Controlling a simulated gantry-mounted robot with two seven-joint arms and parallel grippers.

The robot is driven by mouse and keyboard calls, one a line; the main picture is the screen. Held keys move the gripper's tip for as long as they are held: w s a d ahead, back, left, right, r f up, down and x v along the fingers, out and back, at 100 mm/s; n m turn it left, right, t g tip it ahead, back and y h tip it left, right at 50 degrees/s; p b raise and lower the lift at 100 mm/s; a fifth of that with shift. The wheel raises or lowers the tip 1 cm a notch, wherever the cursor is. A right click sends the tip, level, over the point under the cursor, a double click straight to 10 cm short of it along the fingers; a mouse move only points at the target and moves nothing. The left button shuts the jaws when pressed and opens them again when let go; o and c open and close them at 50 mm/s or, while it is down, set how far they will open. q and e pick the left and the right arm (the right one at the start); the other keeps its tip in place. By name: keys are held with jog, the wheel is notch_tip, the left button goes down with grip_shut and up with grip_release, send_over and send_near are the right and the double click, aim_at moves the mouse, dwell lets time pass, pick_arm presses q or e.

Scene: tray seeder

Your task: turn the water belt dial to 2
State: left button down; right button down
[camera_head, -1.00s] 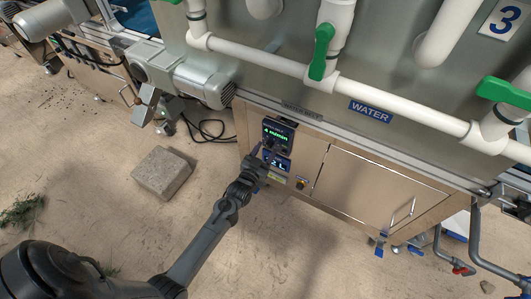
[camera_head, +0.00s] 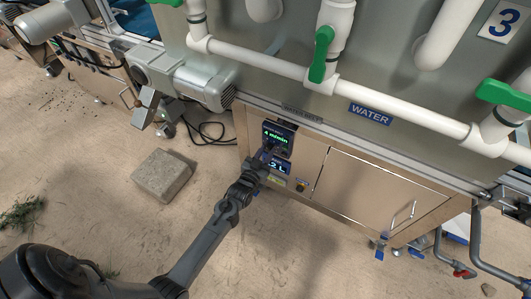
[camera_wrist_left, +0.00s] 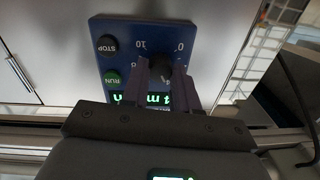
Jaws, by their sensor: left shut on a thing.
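The water belt control panel (camera_head: 279,132) is on the steel cabinet under the WATER sign, with a green lit display that seems to read 4 m/min. In the left wrist view the blue panel (camera_wrist_left: 104,70) appears upside down, with a dark dial (camera_wrist_left: 160,66) between marks 0 and 10. My left gripper (camera_wrist_left: 156,76) has its two fingers around the dial and is shut on it. It also shows in the head view (camera_head: 266,152), where it hides the dial. The dial's pointer setting cannot be read. My right gripper is not in view.
A stone block (camera_head: 162,175) lies on the floor. White pipes (camera_head: 255,57) run above.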

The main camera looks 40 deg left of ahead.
pick_arm(q)
jog(key=shift+r+n+p, duration=0.2)
jog(key=shift+n+p, duration=0.8)
jog(key=shift+p, duration=0.1)
jog(key=n+p, duration=0.2)
jog(key=shift+n, duration=0.3)
jog(key=n+p, duration=0.2)
jog(key=n, duration=0.1)
jog(key=shift+f+n+h+p, duration=0.15)
jog(key=shift+n+h+p, duration=0.25)
jog(key=shift+n+p, duration=0.65)
jog(key=shift+n+b, duration=0.3)
jog(key=shift+n, duration=0.05)
jog(key=c, duration=0.8)
grip_release()
jog(key=shift+c, duration=0.2)
jog(key=shift+s, duration=0.1)
